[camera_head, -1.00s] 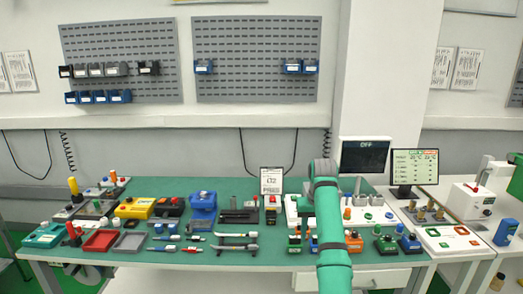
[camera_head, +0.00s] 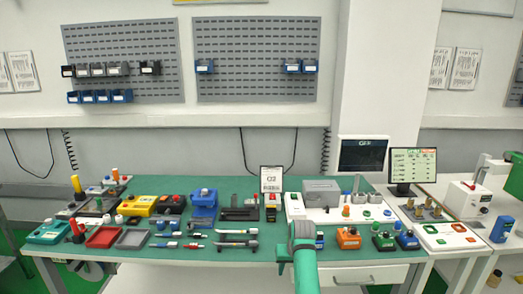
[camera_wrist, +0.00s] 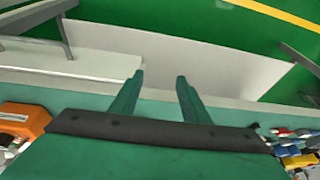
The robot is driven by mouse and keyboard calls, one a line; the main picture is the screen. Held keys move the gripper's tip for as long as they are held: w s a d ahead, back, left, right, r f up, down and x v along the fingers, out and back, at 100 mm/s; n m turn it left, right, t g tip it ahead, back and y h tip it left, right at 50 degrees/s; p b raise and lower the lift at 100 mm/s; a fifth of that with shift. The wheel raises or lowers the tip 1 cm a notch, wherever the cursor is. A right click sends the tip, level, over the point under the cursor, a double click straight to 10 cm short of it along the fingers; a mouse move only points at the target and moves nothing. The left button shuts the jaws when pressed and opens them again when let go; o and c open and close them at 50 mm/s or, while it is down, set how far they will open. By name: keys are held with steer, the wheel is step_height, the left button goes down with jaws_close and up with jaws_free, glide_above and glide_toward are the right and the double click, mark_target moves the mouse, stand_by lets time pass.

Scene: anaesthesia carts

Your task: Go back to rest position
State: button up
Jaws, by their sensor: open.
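The fingers point past the front edge of the green table (camera_head: 225,178) towards the green floor (camera_wrist: 200,15). In the head view the gripper itself is hidden behind the arm.
Just right of the arm stands an orange block (camera_head: 348,238), with green and blue ones beyond. A grey box (camera_head: 321,192) and a monitor (camera_head: 363,155) stand behind. A drawer (camera_head: 370,275) sits under the table edge.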

steer(key=s+a+f+t, duration=0.1)
steer(key=s+a+f, duration=0.2)
steer(key=f, duration=0.3)
steer(key=s+a+f+t+y, duration=0.1)
steer(key=s+a+f, duration=0.25)
steer(key=f, duration=0.35)
steer(key=s+a+f+t, duration=0.1)
steer(key=s+a+f, duration=0.25)
steer(key=f, duration=0.25)
steer(key=s+a+f+m+t, duration=0.15)
steer(key=s+f, duration=0.25)
steer(key=s, duration=0.4)
steer(key=s+a+f+t, duration=0.1)
steer(key=s+a+f, duration=0.2)
steer(key=s, duration=0.5)
steer(key=s+d+r+t+h, duration=0.1)
steer(key=s+r+t, duration=0.15)
steer(key=s, duration=0.85)
steer(key=s+r+t+h, duration=0.1)
steer(key=s+r, duration=0.3)
steer(key=s, duration=0.7)
steer(key=s+d+r+t, duration=0.1)
steer(key=s+r, duration=0.6)
steer(key=r, duration=0.2)
steer(key=s+d+r+n+t, duration=0.1)
steer(key=s+d+r, duration=0.1)
steer(key=s+r, duration=0.5)
step_height(320, 180, up, 3)
steer(key=shift+f+t, duration=0.15)
steer(key=shift+t, duration=0.25)
